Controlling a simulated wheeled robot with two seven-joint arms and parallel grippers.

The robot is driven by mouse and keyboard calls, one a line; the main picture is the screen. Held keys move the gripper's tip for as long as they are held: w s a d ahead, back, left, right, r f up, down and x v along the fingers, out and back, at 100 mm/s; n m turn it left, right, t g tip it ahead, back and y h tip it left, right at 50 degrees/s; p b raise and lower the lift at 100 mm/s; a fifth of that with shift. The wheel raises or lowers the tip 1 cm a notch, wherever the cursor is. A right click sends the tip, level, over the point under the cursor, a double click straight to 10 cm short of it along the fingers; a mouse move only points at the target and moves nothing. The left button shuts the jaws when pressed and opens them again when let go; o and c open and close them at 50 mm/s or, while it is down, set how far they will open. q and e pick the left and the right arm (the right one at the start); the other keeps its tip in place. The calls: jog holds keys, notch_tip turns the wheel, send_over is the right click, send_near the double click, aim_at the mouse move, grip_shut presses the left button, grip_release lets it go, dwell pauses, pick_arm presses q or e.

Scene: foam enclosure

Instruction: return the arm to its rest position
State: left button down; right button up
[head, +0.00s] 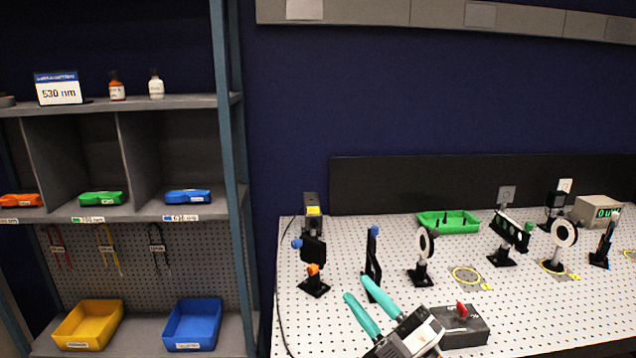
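My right gripper (357,288) comes in from the bottom edge over the front of the perforated optical table (330,335). Its two teal fingers are spread apart with nothing held between them, so it is open. The fingers point up and left, and one finger overlaps the base of a slim black post mount (373,255) in the picture. Whether they touch cannot be told. My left gripper is not in view.
A dark box with a red knob (462,326) sits right beside my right gripper. Several optics mounts, a green tray (448,221) and a display unit (597,211) stand on the table. A shelf (160,103) with a yellow bin (88,325) and a blue bin (192,325) is at left. The table's left front is clear.

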jog(key=s+d+f+m+g+h, duration=0.1)
jog(key=s+d+f+m+h, duration=0.1)
jog(key=d+f+m+h, duration=0.5)
jog(key=s+d+f+m+g+h, duration=0.15)
jog(key=d+f+m+h, duration=0.25)
jog(key=f+m+h, duration=0.5)
jog(key=s+d+f+m+g+y, duration=0.1)
jog(key=s+f+m+g, duration=0.1)
jog(key=s+f+g, duration=0.7)
jog(key=s+d+f+m+g, duration=0.1)
jog(key=s+f+g, duration=0.35)
jog(key=s, duration=0.85)
notch_tip(320, 180, down, 26)
jog(key=s+d+f, duration=0.3)
jog(key=s+f, duration=1.4)
jog(key=f, duration=0.1)
jog(key=shift+s+d+g, duration=0.15)
jog(key=shift+g, duration=0.15)
